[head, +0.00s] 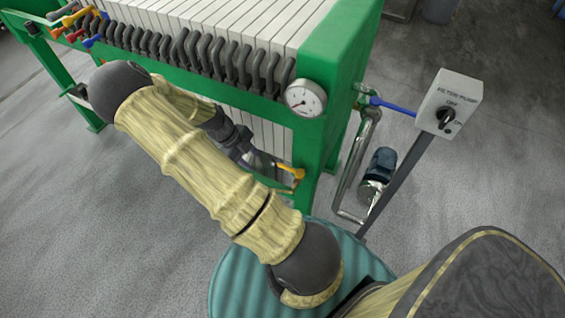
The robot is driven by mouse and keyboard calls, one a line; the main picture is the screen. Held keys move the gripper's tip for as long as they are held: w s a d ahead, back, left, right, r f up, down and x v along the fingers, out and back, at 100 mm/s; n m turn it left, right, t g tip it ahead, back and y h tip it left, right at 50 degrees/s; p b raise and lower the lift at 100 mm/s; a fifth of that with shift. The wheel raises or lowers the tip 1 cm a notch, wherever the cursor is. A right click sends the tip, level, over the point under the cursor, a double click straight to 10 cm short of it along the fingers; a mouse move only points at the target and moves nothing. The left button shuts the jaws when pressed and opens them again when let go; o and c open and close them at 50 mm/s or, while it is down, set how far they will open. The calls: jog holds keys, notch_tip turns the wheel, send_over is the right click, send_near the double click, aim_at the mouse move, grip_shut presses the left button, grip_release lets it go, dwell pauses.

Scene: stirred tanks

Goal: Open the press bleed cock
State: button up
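The green-framed filter press (330,60) stands across the top of the head view, with a round pressure gauge (306,98) on its near end. A small cock with a yellow-orange lever (291,171) sits low by the green end frame, below the gauge; no label shows which cock is the bleed cock. My gripper (262,164) is just left of this lever, partly hidden behind my arm. I cannot tell whether its fingers touch the cock or are open.
A blue lever (393,106) sits on the pipework right of the press. A filter pump switch box (449,101) reading OFF stands on a post. A pump motor (379,168) is on the floor. Several coloured levers (75,35) are at upper left. Floor at left is clear.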

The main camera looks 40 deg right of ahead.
aim_at(285, 166)
jog(key=s+d, duration=0.6)
jog(key=d, duration=0.1)
jog(key=shift+s, duration=0.15)
jog(key=shift+b+x, duration=0.35)
jog(key=shift+x, duration=0.7)
jog(key=shift+f, duration=0.4)
jog(key=shift+s, duration=0.1)
grip_shut()
